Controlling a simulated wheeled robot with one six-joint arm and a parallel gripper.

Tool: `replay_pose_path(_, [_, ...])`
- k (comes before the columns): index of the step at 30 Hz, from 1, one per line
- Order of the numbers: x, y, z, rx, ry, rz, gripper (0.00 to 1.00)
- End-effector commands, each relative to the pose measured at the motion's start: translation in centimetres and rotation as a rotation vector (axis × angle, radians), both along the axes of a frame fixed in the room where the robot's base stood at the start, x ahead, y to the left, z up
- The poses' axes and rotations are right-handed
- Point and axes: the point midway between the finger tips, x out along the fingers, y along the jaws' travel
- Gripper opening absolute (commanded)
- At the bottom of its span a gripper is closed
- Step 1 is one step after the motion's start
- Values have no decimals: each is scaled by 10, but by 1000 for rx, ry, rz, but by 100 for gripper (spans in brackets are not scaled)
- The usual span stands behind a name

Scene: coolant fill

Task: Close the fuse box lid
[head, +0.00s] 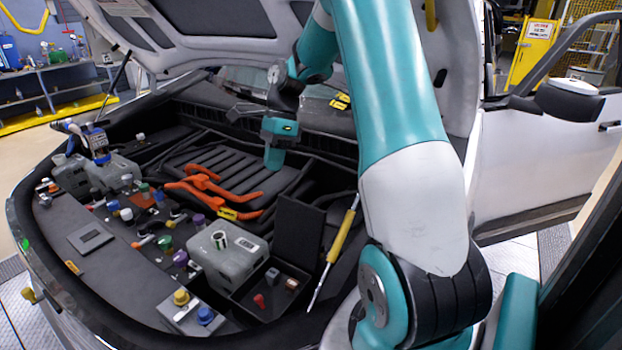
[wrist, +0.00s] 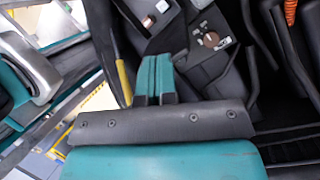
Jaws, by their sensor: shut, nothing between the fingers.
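The fuse box (head: 246,300) is a black open-topped box at the front right of the engine bay in the head view. A red part and a brown-and-white part show inside it. Its black lid (head: 298,232) stands up, open, along the back edge. In the wrist view the box (wrist: 150,14) appears at the top, beyond the fingers; I cannot clearly separate the lid there from the dark parts around it. My gripper (head: 273,158) is shut and empty, fingers pointing down, over the engine cover behind the lid and apart from it. Its teal fingers (wrist: 155,75) also show in the wrist view.
A grey coolant tank (head: 228,258) with an open neck stands left of the fuse box. A yellow-handled rod (head: 342,235) leans right of the lid. Orange cables (head: 205,190) cross the engine cover. Several coloured caps sit on the front panel. The raised hood is overhead.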

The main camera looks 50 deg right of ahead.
Motion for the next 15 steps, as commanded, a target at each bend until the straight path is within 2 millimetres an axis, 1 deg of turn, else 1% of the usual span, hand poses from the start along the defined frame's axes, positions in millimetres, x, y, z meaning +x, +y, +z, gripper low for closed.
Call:
replay_pose_path(1, [-6,-38,1,7,78,-190,0])
replay_pose_path(3, [-15,-78,-8,12,174,-418,0])
replay_pose_path(6, [-31,-118,-19,19,279,-657,0])
replay_pose_path(9, [-42,-140,-27,24,344,-801,0])
replay_pose_path(10, [-44,-143,-29,24,356,-826,0])
replay_pose_path(12, [-47,-147,-33,26,373,-863,0])
replay_pose_path(15, [-48,-144,-42,27,382,-874,0])
